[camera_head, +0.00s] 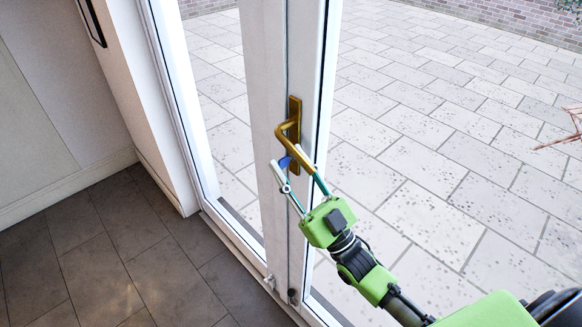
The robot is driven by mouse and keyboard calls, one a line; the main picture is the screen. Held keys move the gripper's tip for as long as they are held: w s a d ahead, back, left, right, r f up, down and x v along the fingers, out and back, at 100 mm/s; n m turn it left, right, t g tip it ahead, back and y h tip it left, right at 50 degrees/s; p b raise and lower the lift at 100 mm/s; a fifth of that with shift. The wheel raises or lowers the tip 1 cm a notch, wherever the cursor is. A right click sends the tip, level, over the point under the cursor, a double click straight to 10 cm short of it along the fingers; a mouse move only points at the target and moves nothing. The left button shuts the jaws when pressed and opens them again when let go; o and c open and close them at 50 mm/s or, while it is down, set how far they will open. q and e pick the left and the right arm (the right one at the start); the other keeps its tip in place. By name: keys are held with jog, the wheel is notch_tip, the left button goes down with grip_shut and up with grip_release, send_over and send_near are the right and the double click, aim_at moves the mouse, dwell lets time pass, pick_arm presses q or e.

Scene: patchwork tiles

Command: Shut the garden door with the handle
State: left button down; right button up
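The white garden door (263,75) stands upright in the middle of the head view, with tall glazed parts beside it. Its brass handle (289,130) has a narrow upright plate and a bent lever that slopes down to the right. My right gripper (288,157) comes from the lower right and is at the lever. Its two thin fingers are spread apart, with the lever's lower part by them. I cannot tell whether they touch it. Whether the door is fully closed is hard to see. My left gripper is not in view.
Dark floor tiles (120,262) cover the inside floor at lower left, with free room there. A white wall pillar (150,100) stands left of the door. Outside lies a pale paved patio (430,130) with a brick wall (500,15) behind.

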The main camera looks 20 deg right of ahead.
jog(key=s+f+b, duration=0.1)
jog(key=s+f, duration=0.2)
jog(key=s, duration=0.4)
jog(key=s+d+f+b, duration=0.1)
jog(key=s+f, duration=0.3)
jog(key=s, duration=0.2)
jog(key=shift+s+f, duration=0.25)
jog(key=shift+s, duration=0.1)
dwell(0.8)
jog(key=shift+d, duration=0.1)
dwell(0.4)
